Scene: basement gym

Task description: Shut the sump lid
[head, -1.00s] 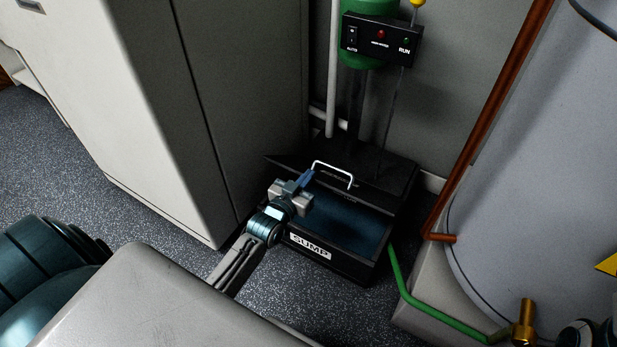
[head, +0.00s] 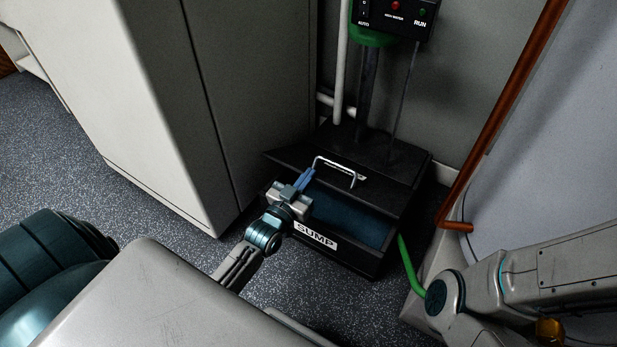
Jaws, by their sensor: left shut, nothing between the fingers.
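The black sump box (head: 345,262) stands on the floor with a white SUMP label on its front. Its black lid (head: 375,192) is partly open and tilted, with a dark blue gap (head: 350,220) showing below its front edge. A white bar handle (head: 336,163) stands on the lid. My left gripper (head: 307,175) is shut and empty at the left end of the handle, over the lid's front left part. I cannot tell whether its fingertips touch the lid or handle. My right arm shows at the lower right, but its gripper is out of view.
A tall grey cabinet (head: 150,110) stands close on the left of the sump. A control box (head: 395,15) and a white pipe (head: 341,60) rise behind it. A copper pipe (head: 500,120) and green hose (head: 411,268) are on the right. Speckled floor is free at front left.

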